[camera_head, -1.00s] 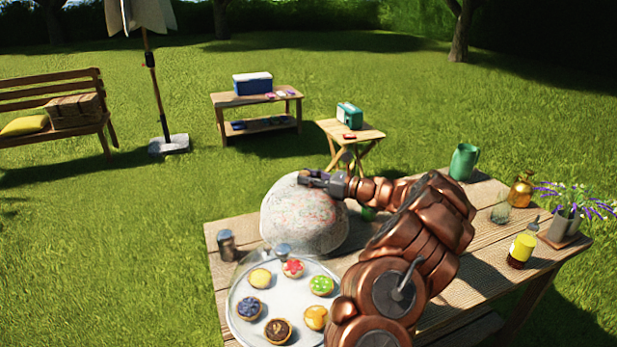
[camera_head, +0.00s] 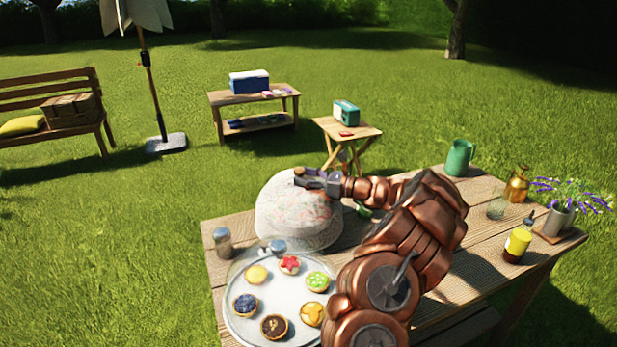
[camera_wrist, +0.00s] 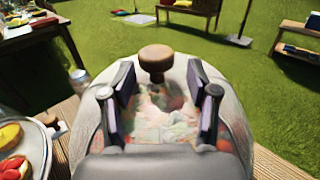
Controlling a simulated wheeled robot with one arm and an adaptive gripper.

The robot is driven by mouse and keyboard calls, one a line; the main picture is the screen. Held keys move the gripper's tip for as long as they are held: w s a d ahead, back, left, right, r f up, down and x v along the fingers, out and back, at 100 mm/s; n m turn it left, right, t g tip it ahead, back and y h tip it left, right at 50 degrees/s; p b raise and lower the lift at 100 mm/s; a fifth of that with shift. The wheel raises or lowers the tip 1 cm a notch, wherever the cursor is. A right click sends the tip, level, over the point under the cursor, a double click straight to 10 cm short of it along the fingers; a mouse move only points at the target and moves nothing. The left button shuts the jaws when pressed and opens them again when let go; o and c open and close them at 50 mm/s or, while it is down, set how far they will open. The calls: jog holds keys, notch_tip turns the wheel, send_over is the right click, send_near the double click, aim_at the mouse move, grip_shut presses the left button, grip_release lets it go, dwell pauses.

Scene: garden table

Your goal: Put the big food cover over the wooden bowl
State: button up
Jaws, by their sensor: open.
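The big food cover (camera_head: 290,222) is a pale mesh dome with a faint flowery pattern. It stands upright on the table at the back left, behind the tarts. Its brown knob (camera_wrist: 157,60) shows in the wrist view, just beyond and between my fingertips. My gripper (camera_head: 314,178) is at the top of the dome. It is open, with one finger on each side in the wrist view (camera_wrist: 160,98), and holds nothing. I cannot make out the wooden bowl. Reddish and green patches show through or on the mesh; I cannot tell which.
A round tray (camera_head: 240,328) of tarts under a clear cover stands in front of the dome. A shaker (camera_head: 223,243) is at its left.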

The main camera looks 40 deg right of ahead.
jog(key=shift+w+a+f, duration=0.25)
jog(key=shift+a+f, duration=0.35)
jog(key=shift+f, duration=0.15)
jog(key=shift+d, duration=0.1)
jog(key=shift+s, duration=0.1)
jog(key=v, duration=1.2)
jog(key=shift+d+r, duration=0.3)
jog(key=shift+r, duration=0.15)
